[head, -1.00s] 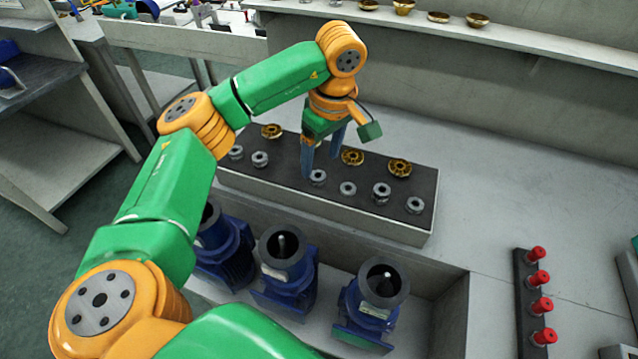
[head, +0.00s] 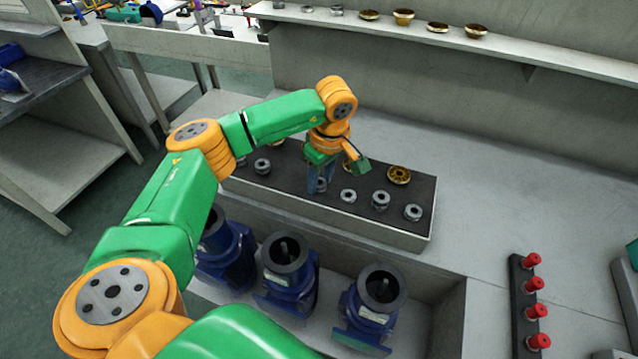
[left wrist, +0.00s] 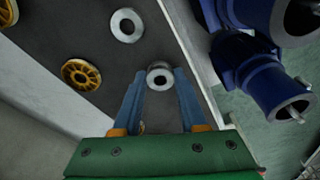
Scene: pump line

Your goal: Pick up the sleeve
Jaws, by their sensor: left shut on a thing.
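A small silver ring-shaped sleeve (head: 322,185) stands in the front row on the dark-topped block (head: 428,195). My left gripper (head: 319,188) points down at it with its blue fingers on either side. In the left wrist view the sleeve (left wrist: 160,77) sits between the fingertips (left wrist: 160,80), which are shut on it. I cannot tell any gap between the sleeve and the block top. My right gripper is not in view.
Other silver rings (head: 348,196) stand in the same row, with golden wheels (head: 399,175) behind. Blue pump housings (head: 287,262) stand in the recess in front. A strip of red-topped pegs (head: 517,300) lies at right. The bench between is clear.

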